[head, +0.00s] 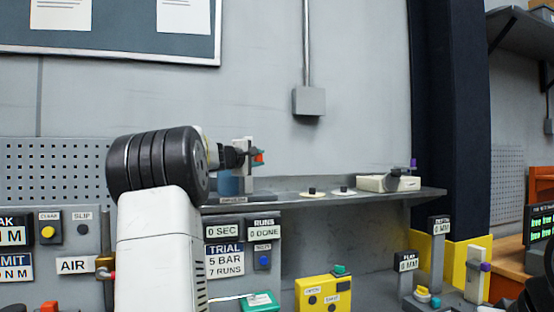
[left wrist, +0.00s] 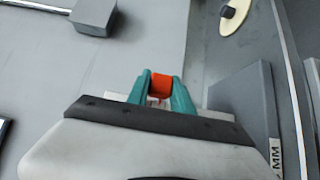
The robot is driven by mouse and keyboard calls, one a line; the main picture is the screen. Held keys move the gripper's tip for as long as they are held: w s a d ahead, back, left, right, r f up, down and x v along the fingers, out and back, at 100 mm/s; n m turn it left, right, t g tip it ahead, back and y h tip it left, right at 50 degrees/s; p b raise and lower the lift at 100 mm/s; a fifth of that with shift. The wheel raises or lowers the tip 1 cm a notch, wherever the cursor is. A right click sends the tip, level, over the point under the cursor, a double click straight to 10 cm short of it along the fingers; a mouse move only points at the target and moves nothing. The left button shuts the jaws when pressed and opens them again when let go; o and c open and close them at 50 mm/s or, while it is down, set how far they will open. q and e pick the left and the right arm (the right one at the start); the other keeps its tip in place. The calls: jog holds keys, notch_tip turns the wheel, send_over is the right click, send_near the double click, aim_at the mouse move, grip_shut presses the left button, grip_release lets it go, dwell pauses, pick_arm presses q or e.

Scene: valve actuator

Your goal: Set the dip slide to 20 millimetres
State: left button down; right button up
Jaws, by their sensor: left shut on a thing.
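My left gripper (head: 256,158) is above the left part of the grey shelf in the head view. In the left wrist view its teal fingertips (left wrist: 160,90) are shut on a small orange-red knob (left wrist: 160,84). In the head view the knob (head: 260,156) shows as a red spot at the fingertips, beside a pale upright post (head: 248,172) on the shelf. I take this to be the dip slide. A small label (head: 233,199) sits at its foot, too small to read. In the left wrist view a label (left wrist: 275,157) reads "MM"; its number is not legible. My right gripper is not in view.
Two pale discs (head: 313,194) with dark knobs and a white device (head: 388,183) lie farther right on the shelf (head: 285,205). A yellow box (head: 324,293) stands below.

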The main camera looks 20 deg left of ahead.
pick_arm(q)
jog(key=shift+r, duration=0.6)
jog(key=c, duration=1.1)
grip_release()
jog(key=s, duration=0.5)
jog(key=s+a, duration=0.1)
jog(key=s, duration=0.1)
jog(key=shift+s, duration=0.4)
